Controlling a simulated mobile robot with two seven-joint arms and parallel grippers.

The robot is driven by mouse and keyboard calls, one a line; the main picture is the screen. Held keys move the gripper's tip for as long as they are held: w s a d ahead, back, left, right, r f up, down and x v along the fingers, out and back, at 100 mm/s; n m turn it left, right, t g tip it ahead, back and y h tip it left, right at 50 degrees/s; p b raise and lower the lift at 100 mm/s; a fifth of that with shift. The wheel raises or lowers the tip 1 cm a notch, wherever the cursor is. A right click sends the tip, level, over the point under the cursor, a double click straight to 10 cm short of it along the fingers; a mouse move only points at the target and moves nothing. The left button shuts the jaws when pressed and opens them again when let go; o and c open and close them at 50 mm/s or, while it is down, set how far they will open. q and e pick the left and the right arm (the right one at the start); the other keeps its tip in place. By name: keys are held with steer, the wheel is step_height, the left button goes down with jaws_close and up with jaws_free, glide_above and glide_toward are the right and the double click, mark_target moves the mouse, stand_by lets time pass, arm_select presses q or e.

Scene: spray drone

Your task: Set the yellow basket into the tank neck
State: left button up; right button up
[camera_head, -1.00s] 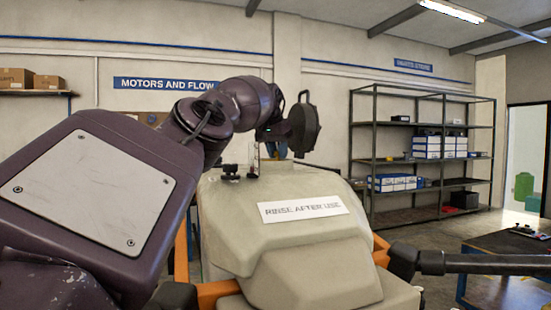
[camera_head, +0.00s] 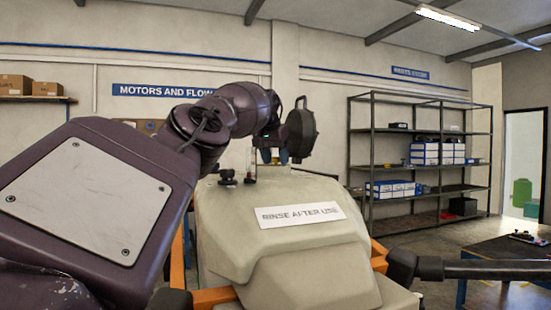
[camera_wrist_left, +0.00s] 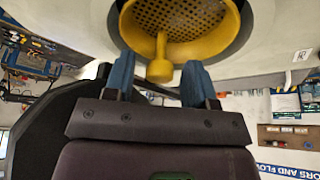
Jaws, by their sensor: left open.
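The yellow basket (camera_wrist_left: 180,30) shows in the left wrist view as a perforated round cup with a rim and a short knobbed handle (camera_wrist_left: 160,65). It sits within the pale round tank neck (camera_wrist_left: 243,25); I cannot tell if it is fully seated. My left gripper (camera_wrist_left: 158,73) is open, its two blue fingers on either side of the handle with gaps visible. In the head view the pale tank (camera_head: 285,255) fills the middle, and my left arm reaches over to its far side. There the basket and neck are hidden. My right gripper is not in view.
A label reading "RINSE AFTER USE" (camera_head: 300,215) is on the tank's near face. A dark rod (camera_head: 490,268) extends to the right of it. A metal shelf (camera_head: 420,155) with boxes stands behind at right, and a dark table (camera_head: 510,252) at far right.

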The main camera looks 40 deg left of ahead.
arm_select(q)
steer(key=shift+r+p, duration=0.2)
steer(key=shift+p, duration=0.2)
steer(key=p+v, duration=0.2)
steer(key=v, duration=0.9)
steer(key=shift+r, duration=0.3)
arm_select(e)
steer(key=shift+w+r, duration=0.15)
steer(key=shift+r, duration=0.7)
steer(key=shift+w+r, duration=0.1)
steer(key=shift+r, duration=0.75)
arm_select(q)
steer(key=shift+s, duration=0.2)
steer(key=shift+d+f, duration=0.1)
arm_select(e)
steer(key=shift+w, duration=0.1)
